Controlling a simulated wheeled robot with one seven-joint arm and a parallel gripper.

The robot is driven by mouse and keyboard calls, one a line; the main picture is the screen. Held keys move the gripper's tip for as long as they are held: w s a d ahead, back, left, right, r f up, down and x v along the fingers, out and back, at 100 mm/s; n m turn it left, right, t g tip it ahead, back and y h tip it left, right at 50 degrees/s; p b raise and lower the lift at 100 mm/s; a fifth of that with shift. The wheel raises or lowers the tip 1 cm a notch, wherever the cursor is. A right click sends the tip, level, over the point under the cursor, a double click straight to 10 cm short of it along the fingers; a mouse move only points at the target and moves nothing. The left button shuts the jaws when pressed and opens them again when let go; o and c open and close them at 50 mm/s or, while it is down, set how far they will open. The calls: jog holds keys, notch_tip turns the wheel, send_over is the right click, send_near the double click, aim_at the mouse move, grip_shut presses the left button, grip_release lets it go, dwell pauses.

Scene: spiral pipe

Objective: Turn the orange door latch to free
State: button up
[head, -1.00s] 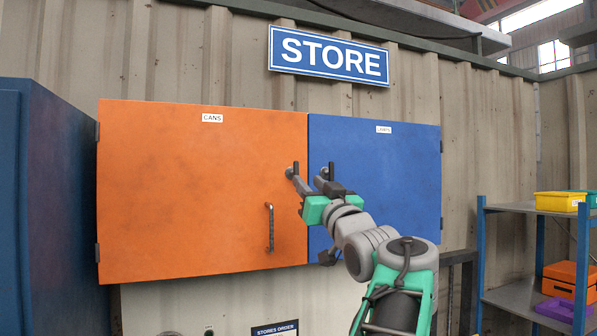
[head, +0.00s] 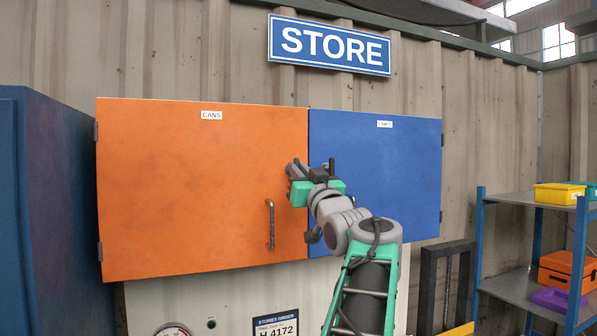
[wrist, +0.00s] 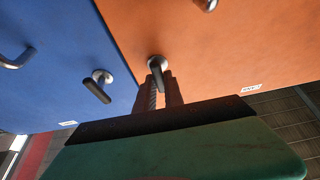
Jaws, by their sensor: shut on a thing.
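The orange door (head: 190,190) is closed at the left of the cabinet, labelled CANS. Its latch, a round metal boss with a dark lever, shows in the wrist view (wrist: 156,66), near the door's edge beside the blue door. My gripper (head: 297,171) is at this latch and shut on its lever; the fingers also show in the wrist view (wrist: 160,92). In the head view my fingers mostly cover the latch, so its exact angle is unclear.
The blue door (head: 390,190) is closed at the right, with its own latch (wrist: 98,85) close beside my gripper. A bar handle (head: 270,224) stands out from the orange door below the latch. A shelf rack (head: 520,197) with bins is at the far right.

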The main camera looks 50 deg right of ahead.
grip_shut()
jog(key=shift+m+h+b, duration=0.3)
jog(key=shift+m+h, duration=0.1)
jog(key=shift+m, duration=0.2)
jog(key=m+g, duration=0.3)
jog(key=m, duration=0.4)
jog(key=m+g+h+p, duration=0.1)
jog(key=m+g, duration=0.1)
jog(key=m, duration=0.5)
jog(key=m+g+h, duration=0.1)
jog(key=m+g, duration=0.2)
jog(key=m, duration=0.4)
jog(key=shift+g, duration=0.3)
jog(key=o, duration=0.6)
grip_release()
